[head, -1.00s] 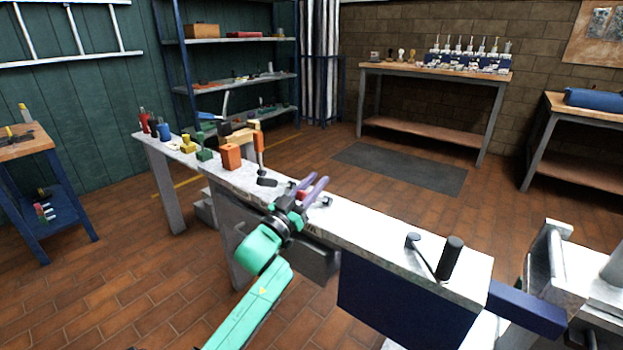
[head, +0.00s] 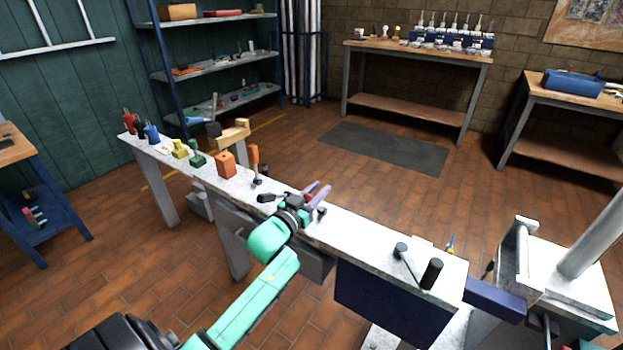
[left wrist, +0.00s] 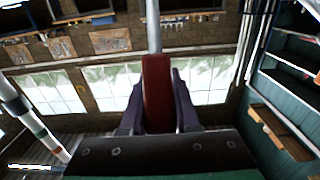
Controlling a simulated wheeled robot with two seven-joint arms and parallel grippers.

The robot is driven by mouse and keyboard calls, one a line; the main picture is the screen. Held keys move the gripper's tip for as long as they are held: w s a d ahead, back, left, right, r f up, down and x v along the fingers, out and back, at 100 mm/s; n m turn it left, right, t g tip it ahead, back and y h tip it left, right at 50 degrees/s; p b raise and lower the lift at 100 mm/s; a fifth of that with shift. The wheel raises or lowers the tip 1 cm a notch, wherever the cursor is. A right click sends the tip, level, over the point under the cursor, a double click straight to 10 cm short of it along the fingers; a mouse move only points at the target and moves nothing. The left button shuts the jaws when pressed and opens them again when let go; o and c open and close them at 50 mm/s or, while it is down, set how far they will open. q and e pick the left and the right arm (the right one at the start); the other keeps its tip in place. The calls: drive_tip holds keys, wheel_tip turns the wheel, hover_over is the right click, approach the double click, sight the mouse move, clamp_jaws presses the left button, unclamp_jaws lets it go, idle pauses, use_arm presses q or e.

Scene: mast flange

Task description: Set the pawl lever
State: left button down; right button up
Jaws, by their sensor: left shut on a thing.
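My left gripper (head: 318,194) is over the middle of the long pale bench, its two purple fingers close together. In the left wrist view the gripper (left wrist: 157,108) is shut on a dark red grip (left wrist: 157,92), one finger on each side. A grey rod (left wrist: 153,25) runs on from the grip, away from the gripper. This may be the pawl lever; the head view hides most of it behind the fingers, and its foot cannot be made out. My right gripper is not in view.
On the bench (head: 360,231) an orange-handled lever (head: 254,158) and an orange block (head: 226,165) stand left of the gripper. A crank with a black handle (head: 432,273) is near the right end. Small coloured items line the far left end.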

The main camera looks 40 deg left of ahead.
use_arm(q)
drive_tip(key=w+g+p, duration=0.6)
drive_tip(key=g+p, duration=0.1)
drive_tip(key=p, duration=1)
drive_tip(key=shift+w+g, duration=0.35)
drive_tip(key=shift+g, duration=0.05)
drive_tip(key=c, duration=0.9)
unclamp_jaws()
drive_tip(key=shift+o, duration=1.3)
drive_tip(key=shift+w+f, duration=0.1)
